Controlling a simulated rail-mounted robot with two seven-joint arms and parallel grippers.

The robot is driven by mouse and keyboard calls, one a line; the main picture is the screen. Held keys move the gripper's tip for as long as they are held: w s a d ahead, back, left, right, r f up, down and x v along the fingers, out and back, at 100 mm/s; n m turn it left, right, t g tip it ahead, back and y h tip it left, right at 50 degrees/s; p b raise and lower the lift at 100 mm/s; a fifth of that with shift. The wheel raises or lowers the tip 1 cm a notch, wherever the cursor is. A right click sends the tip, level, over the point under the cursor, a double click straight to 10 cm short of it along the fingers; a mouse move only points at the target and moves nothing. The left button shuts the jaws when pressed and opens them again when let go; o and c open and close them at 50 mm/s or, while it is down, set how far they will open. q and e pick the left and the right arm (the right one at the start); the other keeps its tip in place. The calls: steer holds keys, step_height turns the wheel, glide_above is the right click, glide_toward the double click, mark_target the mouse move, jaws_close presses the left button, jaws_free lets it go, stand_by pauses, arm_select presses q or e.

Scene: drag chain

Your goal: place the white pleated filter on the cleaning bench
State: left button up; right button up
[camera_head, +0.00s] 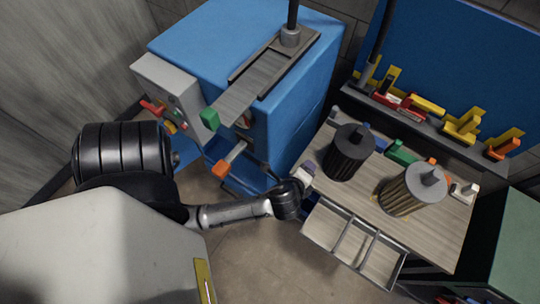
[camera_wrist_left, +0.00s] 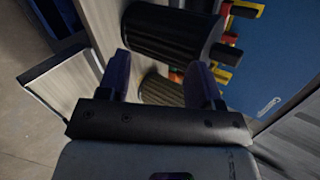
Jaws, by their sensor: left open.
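The pale pleated filter (camera_head: 402,197), beige-looking with a grey cap, stands upright on a wood-topped bench (camera_head: 440,233). A dark pleated filter (camera_head: 346,162) with a black cap stands to its left, nearer my gripper. My left gripper (camera_head: 307,174) is at the bench's left edge, beside the dark filter and apart from the pale one. In the left wrist view its two fingers (camera_wrist_left: 162,78) are spread, with nothing held. There the dark filter (camera_wrist_left: 165,35) is ahead, and part of another ribbed filter (camera_wrist_left: 160,90) shows between the fingers. My right gripper is out of view.
A blue machine cabinet (camera_head: 215,40) with a metal slide (camera_head: 265,75) stands left of the bench. A divided tray (camera_head: 350,240) projects from the bench front. Small coloured parts (camera_head: 400,153) lie behind the filters, below a rack (camera_head: 430,122) of coloured items.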

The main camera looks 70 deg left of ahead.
arm_select(q)
steer(key=s+d+n+g+h, duration=0.2)
steer(key=s+d+n+h, duration=0.2)
steer(key=s+n, duration=0.1)
steer(key=s+d+n+g+h, duration=0.2)
steer(key=s+n, duration=0.3)
steer(key=s, duration=0.3)
steer(key=shift+s+d+r+n+h, duration=0.2)
steer(key=shift+d+n+h, duration=0.1)
steer(key=shift+d+h, duration=0.6)
